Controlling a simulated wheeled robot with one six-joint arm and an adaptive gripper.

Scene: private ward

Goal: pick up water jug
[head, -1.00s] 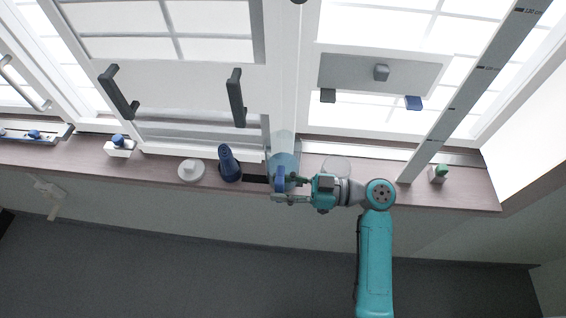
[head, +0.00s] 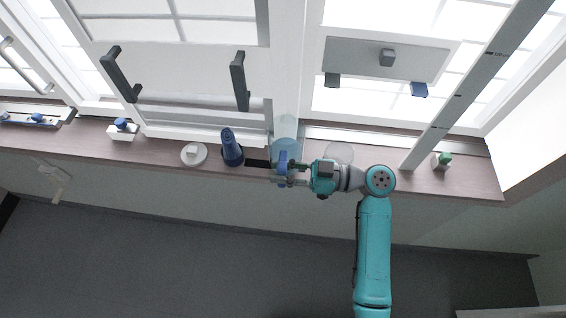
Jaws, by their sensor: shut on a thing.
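The water jug (head: 284,128) is a clear, pale-blue cylinder with a blue handle (head: 282,162) on its near side. It is at the sill in the middle of the head view, close to the window frame. My gripper (head: 285,171) comes from the right and is shut on the jug's handle. The fingers partly cover the handle and the jug's lower part. I cannot tell whether the jug's base touches the sill.
The brown sill (head: 412,185) is narrow. A dark blue bottle-like object (head: 230,148) and a white disc (head: 194,154) stand left of the jug. A clear round glass (head: 340,152) is close behind my gripper. A grey measuring post (head: 470,90) stands at right.

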